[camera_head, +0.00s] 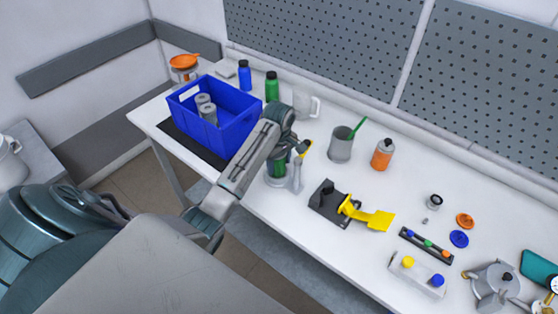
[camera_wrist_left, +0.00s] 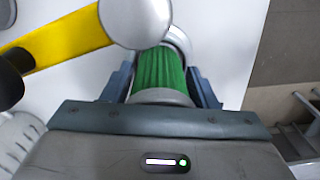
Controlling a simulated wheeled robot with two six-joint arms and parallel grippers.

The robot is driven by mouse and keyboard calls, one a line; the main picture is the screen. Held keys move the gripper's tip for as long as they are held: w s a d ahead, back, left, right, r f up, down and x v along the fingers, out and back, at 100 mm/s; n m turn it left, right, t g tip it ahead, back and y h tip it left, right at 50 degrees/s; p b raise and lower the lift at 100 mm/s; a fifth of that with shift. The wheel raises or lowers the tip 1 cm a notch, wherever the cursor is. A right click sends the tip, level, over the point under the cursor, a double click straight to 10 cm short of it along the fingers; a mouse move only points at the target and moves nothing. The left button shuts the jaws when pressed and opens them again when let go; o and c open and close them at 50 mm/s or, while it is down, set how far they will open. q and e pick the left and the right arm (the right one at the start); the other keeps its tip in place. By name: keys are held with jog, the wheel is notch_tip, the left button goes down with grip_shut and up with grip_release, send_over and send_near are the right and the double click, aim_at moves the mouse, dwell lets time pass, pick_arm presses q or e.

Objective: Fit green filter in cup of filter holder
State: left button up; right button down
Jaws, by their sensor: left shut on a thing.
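The green filter (camera_wrist_left: 160,72) is a ribbed green cylinder with a pale grey end. It shows between the fingers of my left gripper (camera_wrist_left: 162,80), which is shut on it. In the head view my left gripper (camera_head: 285,150) points down over the near table edge, with the green filter (camera_head: 279,164) below it. The grey filter holder (camera_head: 276,182) stands right under the filter. In the wrist view a round metallic rim (camera_wrist_left: 179,40) lies just beyond the filter. How deep the filter sits in the cup is hidden. My right gripper is not in view.
A yellow handle (camera_wrist_left: 60,45) with a silver round end is close beside the filter. A blue crate (camera_head: 235,131) holding grey cylinders stands to the left. A grey mug (camera_head: 340,150), an orange bottle (camera_head: 382,154) and a black-and-yellow device (camera_head: 326,206) stand to the right.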

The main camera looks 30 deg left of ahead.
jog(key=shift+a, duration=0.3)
pick_arm(q)
jog(key=shift+f, duration=0.3)
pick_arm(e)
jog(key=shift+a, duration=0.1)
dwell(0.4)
pick_arm(q)
jog(key=o, duration=1.2)
jog(key=shift+c, duration=0.2)
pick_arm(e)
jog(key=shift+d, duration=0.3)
pick_arm(q)
jog(key=shift+o, duration=0.4)
jog(key=shift+o, duration=1.1)
jog(key=shift+r, duration=0.1)
jog(key=shift+r, duration=2.9)
